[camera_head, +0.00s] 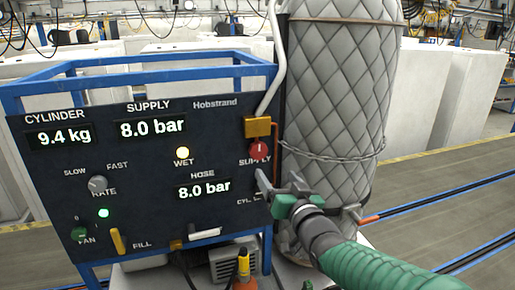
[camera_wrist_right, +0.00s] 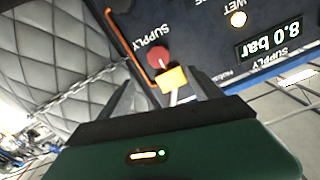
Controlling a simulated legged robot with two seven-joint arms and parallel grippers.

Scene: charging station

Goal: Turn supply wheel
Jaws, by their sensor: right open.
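The supply wheel (camera_head: 258,149) is a small red knob below a yellow valve block (camera_head: 257,127) at the panel's right edge. In the right wrist view the wheel (camera_wrist_right: 158,57) shows near the middle, with the yellow block (camera_wrist_right: 173,79) beside it. My right gripper (camera_head: 281,184) is open and empty, just below and slightly right of the wheel in the head view. Its fingers appear apart from the wheel, on either side of it in the wrist view. My left gripper is not in view.
The dark control panel (camera_head: 130,190) has readouts, a RATE knob (camera_head: 98,185) and a yellow FILL lever (camera_head: 117,241). A quilted grey cylinder (camera_head: 335,90) with a chain (camera_head: 330,154) stands close right of the wheel. Open floor (camera_head: 450,205) lies farther right.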

